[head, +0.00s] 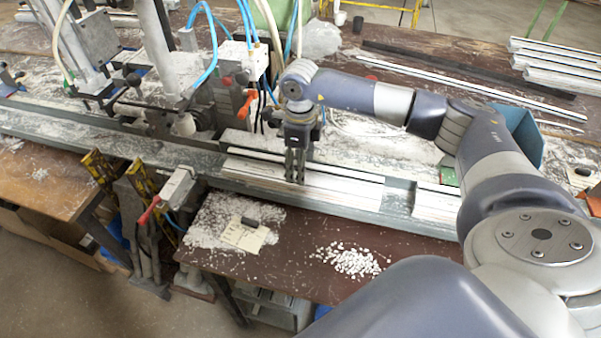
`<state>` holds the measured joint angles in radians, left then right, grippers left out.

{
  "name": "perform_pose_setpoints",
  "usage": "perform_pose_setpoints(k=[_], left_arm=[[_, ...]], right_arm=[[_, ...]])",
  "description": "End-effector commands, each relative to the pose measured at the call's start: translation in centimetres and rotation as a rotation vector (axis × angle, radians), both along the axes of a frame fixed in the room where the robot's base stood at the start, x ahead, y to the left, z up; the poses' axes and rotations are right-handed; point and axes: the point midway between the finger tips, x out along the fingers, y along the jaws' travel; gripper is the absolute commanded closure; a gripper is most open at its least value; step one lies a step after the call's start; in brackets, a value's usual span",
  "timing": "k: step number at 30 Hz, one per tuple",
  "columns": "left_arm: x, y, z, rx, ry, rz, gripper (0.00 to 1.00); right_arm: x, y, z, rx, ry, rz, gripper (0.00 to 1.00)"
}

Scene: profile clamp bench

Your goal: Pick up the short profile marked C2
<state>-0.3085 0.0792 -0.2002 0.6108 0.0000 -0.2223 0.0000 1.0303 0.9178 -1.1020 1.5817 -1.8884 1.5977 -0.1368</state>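A short silvery profile (345,189) lies along the metal rail of the bench. A second profile piece (434,204) lies farther right on the same rail, partly hidden by my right arm. No C2 mark is readable on either one. My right gripper (295,177) points straight down at the left-middle part of the first profile. Its fingers look close together and their tips overlap the profile in the picture. I cannot tell whether they grip it or are just above it. My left gripper is not in view.
A clamp machine (185,65) with blue hoses and red-orange handles stands left of the gripper. Long profiles (560,62) are stacked at the back right. A blue bin (522,135) stands behind my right arm. White chips (350,260) and a card (245,235) lie in front.

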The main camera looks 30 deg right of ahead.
Motion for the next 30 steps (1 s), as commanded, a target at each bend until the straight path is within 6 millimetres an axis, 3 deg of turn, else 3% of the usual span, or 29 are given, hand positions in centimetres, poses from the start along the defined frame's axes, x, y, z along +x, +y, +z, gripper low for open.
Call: perform_pose_setpoints(k=[1,6,13,14,20,30], left_arm=[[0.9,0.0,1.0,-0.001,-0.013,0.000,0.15],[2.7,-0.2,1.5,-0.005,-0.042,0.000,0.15],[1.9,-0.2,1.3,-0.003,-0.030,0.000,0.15],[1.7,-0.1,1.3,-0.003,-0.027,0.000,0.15],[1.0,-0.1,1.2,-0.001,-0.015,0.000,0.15],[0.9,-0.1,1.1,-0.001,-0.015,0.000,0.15]], right_arm=[[-0.1,0.0,-0.3,0.000,0.004,-0.001,0.37],[0.0,0.0,-2.3,0.000,0.001,-0.002,0.37],[0.0,0.0,-2.6,0.001,-0.001,-0.001,0.37],[0.0,0.0,-2.6,0.001,-0.001,-0.001,0.39],[0.0,0.0,-2.6,0.001,-0.001,-0.001,0.83],[0.2,0.0,-2.1,0.002,-0.006,-0.002,0.83]])
